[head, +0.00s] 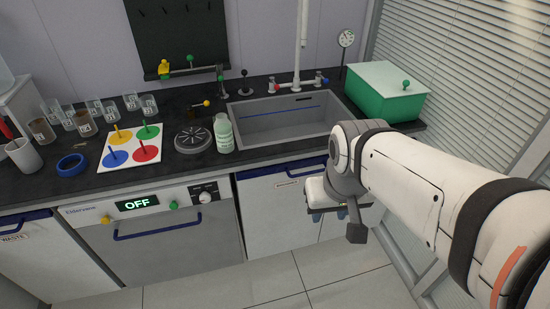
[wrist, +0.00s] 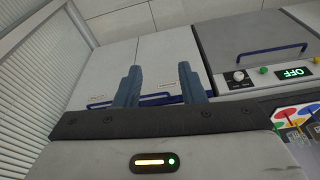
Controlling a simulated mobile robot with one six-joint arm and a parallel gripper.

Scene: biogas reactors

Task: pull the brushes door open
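Two pale cabinet doors stand side by side under the sink, each with a blue bar handle and a small label too small to read, so I cannot tell which is the brushes door. The door beside the dishwasher (head: 270,222) shows in the head view, and its upper part is also in the wrist view (wrist: 168,58). The other door (wrist: 106,70) is mostly hidden by my arm in the head view. My gripper (wrist: 157,72) is open, its blue fingers apart and pointing at the doors near the handles. I cannot tell whether it touches a handle. Both doors look shut.
The dishwasher (head: 170,245), display reading OFF, is left of the doors. The counter above holds a sink (head: 285,125), a green box (head: 385,95), a bottle (head: 223,134) and several beakers. Window blinds (head: 470,60) rise at the right. The tiled floor before the doors is clear.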

